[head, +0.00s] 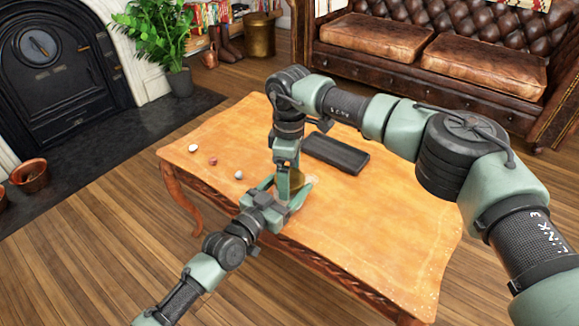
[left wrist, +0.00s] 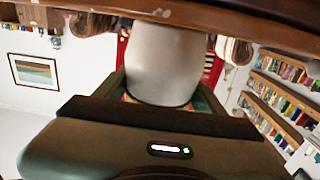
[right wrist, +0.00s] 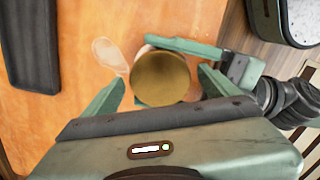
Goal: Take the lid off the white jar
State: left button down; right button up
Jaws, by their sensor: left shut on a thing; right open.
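The white jar (left wrist: 165,65) appears upside down in the left wrist view, between the fingers of my left gripper (left wrist: 162,85), which is shut on its body. Its round gold-brown lid (right wrist: 161,79) is seen from above in the right wrist view, on top of the jar. My right gripper (right wrist: 160,74) is open, with one finger on each side of the lid, and points down from above. In the head view the right arm and my left gripper (head: 283,192) hide most of the jar at the table's near edge.
The wooden table (head: 400,230) holds a dark flat tray-like object (head: 336,153) and several small pieces, including a white one (head: 193,148), on the left. A pale spoon-shaped item (right wrist: 110,56) lies beside the jar. The table's right side is clear.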

jog(key=c, duration=1.3)
jog(key=o, duration=1.4)
jog(key=shift+r, duration=2.3)
pick_arm(q)
jog(key=shift+c, duration=0.6)
grip_release()
